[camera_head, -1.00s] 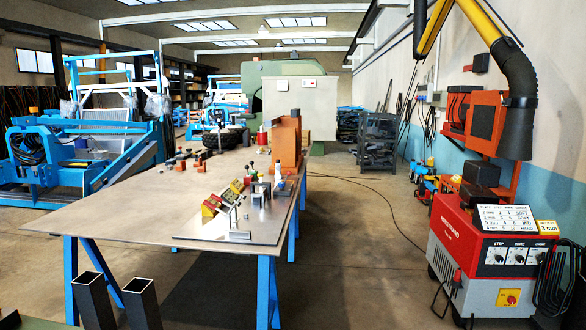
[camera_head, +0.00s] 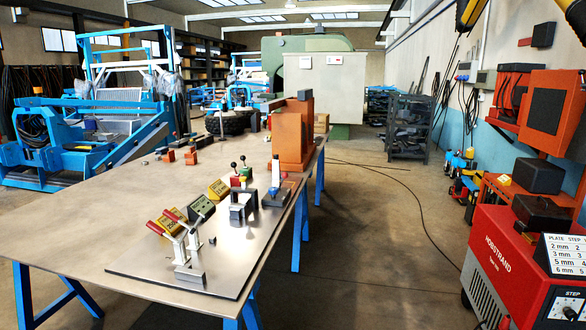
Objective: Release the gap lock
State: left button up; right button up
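A thin metal plate (camera_head: 250,250) lies on the near right part of the large table. On its left front stand two silver levers (camera_head: 181,245) with red handles, tilted up to the left, near a small grey block (camera_head: 190,276). Behind them are yellow boxes (camera_head: 218,189) and a dark box with a display face (camera_head: 201,207). I cannot tell which part is the gap lock. Neither gripper is in view.
The table (camera_head: 110,220) stands on blue trestle legs, its left part mostly bare. An orange column (camera_head: 292,137) stands at its back right. A red machine (camera_head: 515,262) stands at the lower right. The floor between them is open, with a cable (camera_head: 415,205) lying on it.

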aim_at(284, 175)
jog(key=i+l, duration=0.55)
jog(key=i, duration=0.2)
jog(key=i+l+u, duration=0.1)
jog(key=i+l, duration=0.45)
jog(key=i, duration=0.25)
jog(key=i+l, duration=0.6)
jog(key=i, duration=0.15)
jog(key=j+u, duration=0.05)
